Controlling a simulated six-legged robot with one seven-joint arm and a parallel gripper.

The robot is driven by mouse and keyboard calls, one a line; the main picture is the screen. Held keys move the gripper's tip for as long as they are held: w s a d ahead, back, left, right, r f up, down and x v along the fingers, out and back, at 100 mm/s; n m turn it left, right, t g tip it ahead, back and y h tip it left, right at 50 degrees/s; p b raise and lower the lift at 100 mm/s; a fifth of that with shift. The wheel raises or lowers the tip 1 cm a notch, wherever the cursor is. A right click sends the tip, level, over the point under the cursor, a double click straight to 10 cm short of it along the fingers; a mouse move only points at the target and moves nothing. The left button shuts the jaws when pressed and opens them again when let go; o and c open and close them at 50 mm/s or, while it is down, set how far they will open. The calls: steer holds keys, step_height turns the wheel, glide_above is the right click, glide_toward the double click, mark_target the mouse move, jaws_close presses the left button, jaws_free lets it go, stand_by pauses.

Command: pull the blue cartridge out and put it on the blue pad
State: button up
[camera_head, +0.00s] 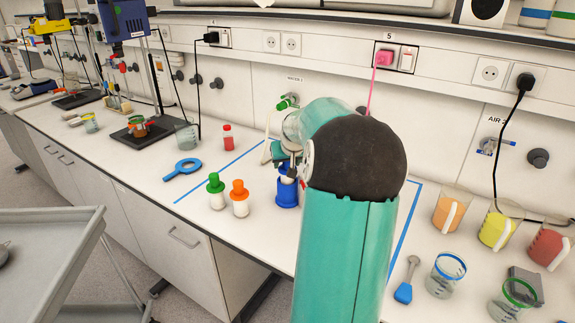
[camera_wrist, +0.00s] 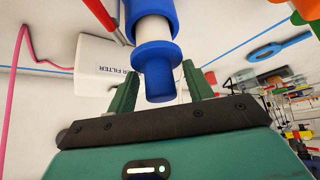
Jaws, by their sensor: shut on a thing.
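The blue cartridge (camera_wrist: 158,78) has a blue knob and flange above a white body. In the wrist view its knob lies between the two fingers of my gripper (camera_wrist: 160,88), which is shut on it. Beyond the flange, a stretch of white body shows above a blue sleeve (camera_wrist: 157,10). In the head view the blue sleeve (camera_head: 287,193) stands on the bench, with my gripper (camera_head: 285,167) just above it. My arm hides part of this spot. I cannot clearly make out a blue pad; a flat blue ring with a handle (camera_head: 171,176) lies to the left.
A green-topped cartridge (camera_head: 216,190) and an orange-topped one (camera_head: 239,199) stand left of the sleeve. A white filter box (camera_wrist: 100,70) is close by in the wrist view. Juice beakers (camera_head: 449,212) stand at right.

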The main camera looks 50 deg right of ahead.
steer(key=shift+r, duration=2.7)
steer(key=shift+s+a, duration=0.1)
steer(key=shift+a, duration=0.05)
